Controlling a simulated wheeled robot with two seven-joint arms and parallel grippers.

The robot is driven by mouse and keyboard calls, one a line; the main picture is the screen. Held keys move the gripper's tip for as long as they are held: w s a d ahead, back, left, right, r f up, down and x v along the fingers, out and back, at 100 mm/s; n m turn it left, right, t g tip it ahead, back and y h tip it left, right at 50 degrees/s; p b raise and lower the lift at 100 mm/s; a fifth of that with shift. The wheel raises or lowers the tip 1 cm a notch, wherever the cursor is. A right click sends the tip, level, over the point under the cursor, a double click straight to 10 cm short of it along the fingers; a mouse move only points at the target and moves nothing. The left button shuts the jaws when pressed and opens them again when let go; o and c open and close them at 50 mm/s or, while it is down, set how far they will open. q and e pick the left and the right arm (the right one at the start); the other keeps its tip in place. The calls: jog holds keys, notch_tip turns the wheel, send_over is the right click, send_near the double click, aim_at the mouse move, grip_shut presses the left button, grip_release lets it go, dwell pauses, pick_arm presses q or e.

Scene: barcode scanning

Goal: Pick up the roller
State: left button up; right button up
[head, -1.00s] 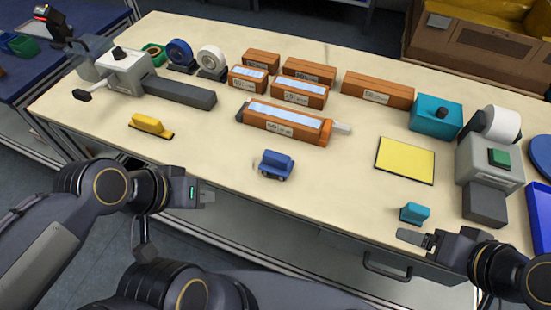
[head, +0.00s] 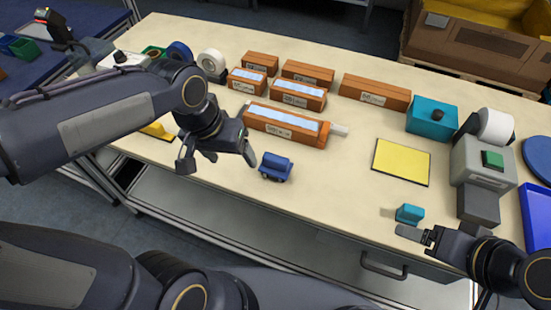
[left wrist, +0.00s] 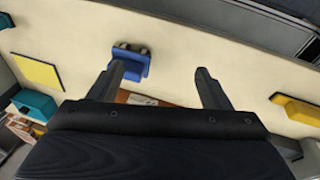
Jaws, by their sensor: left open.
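A small blue block with dark rollers at its base (head: 276,166), which looks like the roller, stands on the table near the front edge. My left gripper (head: 218,162) is open and empty, just left of it in the head view. In the left wrist view the blue roller (left wrist: 133,60) shows beyond the left-hand finger, which overlaps part of it. Nothing is between the fingers (left wrist: 159,76). My right gripper (head: 412,234) is near the table's front edge, just in front of a small teal block (head: 410,213). Its jaw opening is unclear.
Several orange boxes (head: 375,89) stand behind the roller. A yellow block (head: 157,131) is partly hidden by my left arm. A yellow pad (head: 402,162) and a grey label machine (head: 483,160) are at the right. The table between the roller and the pad is clear.

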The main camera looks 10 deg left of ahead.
aim_at(276, 158)
pick_arm(q)
jog(key=shift+o, duration=1)
jog(key=w+d, duration=0.2)
jog(key=w+d+f+m+g+y, duration=0.1)
jog(key=w+d, duration=0.2)
jog(key=w+d+f+g+y+p, duration=0.1)
jog(key=w+d, duration=0.1)
jog(key=shift+w+d+f, duration=0.15)
jog(key=shift+d+f, duration=0.05)
jog(key=shift+f, duration=0.05)
jog(key=shift+d+f, duration=0.1)
jog(key=shift+f, duration=0.2)
notch_tip(276, 158, down, 7)
jog(key=shift+d+f+p, duration=0.15)
jog(key=shift+f+p, duration=0.05)
jog(key=shift+p, duration=0.2)
jog(key=c, duration=0.9)
